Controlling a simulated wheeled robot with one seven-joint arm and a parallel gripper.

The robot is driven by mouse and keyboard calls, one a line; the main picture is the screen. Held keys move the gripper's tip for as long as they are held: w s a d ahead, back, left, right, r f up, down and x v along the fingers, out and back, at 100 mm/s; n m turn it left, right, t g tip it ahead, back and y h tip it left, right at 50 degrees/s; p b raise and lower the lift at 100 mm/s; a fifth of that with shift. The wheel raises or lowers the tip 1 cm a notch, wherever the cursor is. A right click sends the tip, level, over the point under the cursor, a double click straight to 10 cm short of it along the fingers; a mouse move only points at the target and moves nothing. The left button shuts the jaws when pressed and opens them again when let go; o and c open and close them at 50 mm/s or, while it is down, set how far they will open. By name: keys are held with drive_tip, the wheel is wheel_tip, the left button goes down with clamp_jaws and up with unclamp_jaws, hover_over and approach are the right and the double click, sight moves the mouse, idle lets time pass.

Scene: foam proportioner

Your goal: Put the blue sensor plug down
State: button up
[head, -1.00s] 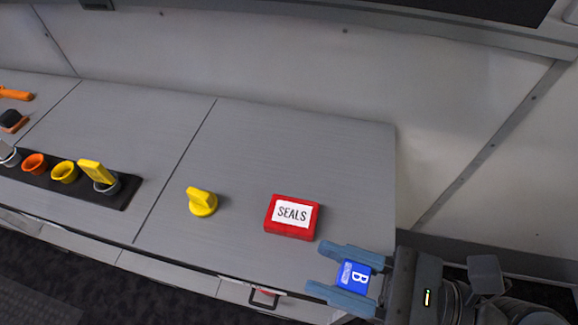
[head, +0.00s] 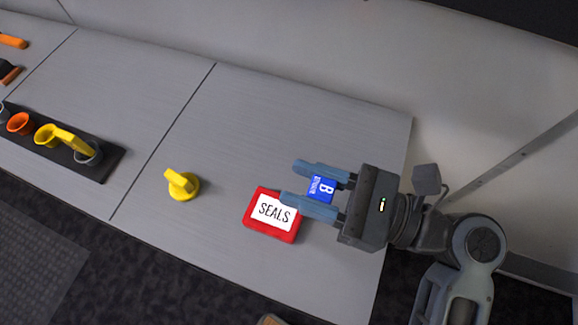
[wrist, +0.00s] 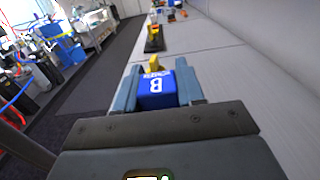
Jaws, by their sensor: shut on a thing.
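The blue sensor plug (head: 321,189), marked with a white B, sits between the two blue-grey fingers of my gripper (head: 312,190). My gripper is shut on it, over the right part of the grey counter, just right of and behind the red SEALS box. I cannot tell from the head view how high it is above the counter. In the wrist view the plug (wrist: 157,88) shows between the fingers (wrist: 157,90), with its lettered face toward the camera. Its underside is hidden.
The red SEALS box (head: 250,222) lies beside the front finger. A yellow knob-like piece (head: 182,185) stands farther left. A black rack (head: 112,163) with orange and yellow cups is at the left. The counter (head: 260,120) behind the gripper is clear.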

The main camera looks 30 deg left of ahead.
drive_tip(key=w+a+f, duration=0.1)
drive_tip(key=a+f, duration=0.1)
drive_tip(key=a, duration=0.1)
drive_tip(key=w+a+f, duration=0.1)
drive_tip(key=shift+w+a+f, duration=0.25)
drive_tip(key=shift+w+a, duration=0.1)
drive_tip(key=shift+a, duration=0.05)
drive_tip(key=shift+f, duration=1.95)
drive_tip(key=shift+f, duration=0.15)
